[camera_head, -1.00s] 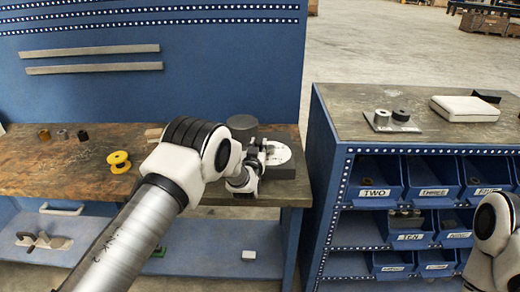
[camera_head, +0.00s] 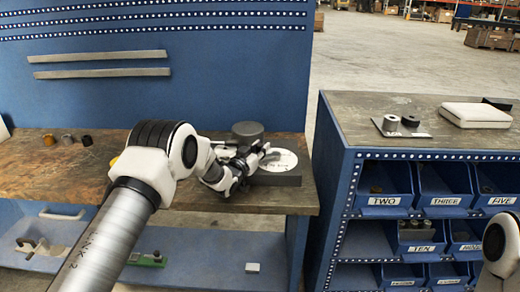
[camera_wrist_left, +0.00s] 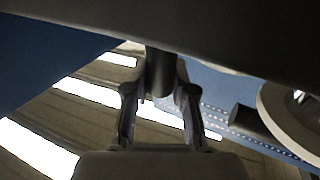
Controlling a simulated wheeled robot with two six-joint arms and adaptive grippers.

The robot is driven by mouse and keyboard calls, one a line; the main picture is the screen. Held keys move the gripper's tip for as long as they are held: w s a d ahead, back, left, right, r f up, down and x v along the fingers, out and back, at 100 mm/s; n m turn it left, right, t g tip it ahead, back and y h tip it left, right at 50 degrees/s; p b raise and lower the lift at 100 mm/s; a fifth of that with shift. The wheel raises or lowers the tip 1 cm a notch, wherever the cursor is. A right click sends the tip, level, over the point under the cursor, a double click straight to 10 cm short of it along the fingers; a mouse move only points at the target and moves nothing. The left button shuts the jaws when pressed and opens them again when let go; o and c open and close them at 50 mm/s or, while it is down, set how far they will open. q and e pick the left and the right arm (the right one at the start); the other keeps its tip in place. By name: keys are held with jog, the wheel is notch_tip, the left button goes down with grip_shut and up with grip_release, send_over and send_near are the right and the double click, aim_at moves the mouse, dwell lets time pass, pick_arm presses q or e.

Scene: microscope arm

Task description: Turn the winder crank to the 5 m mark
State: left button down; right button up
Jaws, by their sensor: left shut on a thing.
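The winder stands at the right end of the wooden bench, with a dark base (camera_head: 285,181), a white round dial (camera_head: 286,160) and a dark drum (camera_head: 247,129) behind it. The dial's marks are too small to read. My left gripper (camera_head: 263,150) is at the dial's upper left and covers part of it. In the left wrist view, its fingers (camera_wrist_left: 160,98) are closed around a dark upright cylinder (camera_wrist_left: 160,72), which looks like the crank handle. The crank arm is hidden in the head view. My right gripper is out of view.
A yellow spool (camera_head: 113,162) is partly behind my left arm. Several small cylinders stand farther left on the bench (camera_head: 40,178). A gap separates the bench from the blue bin shelf (camera_head: 335,185) at right, which carries a white case (camera_head: 475,115).

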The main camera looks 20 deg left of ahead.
pick_arm(q)
jog(key=c, duration=1.2)
grip_release()
jog(key=shift+f, duration=0.1)
jog(key=shift+c, duration=0.2)
jog(key=o, duration=0.3)
jog(key=shift+w+d, duration=0.1)
jog(key=shift+w, duration=0.05)
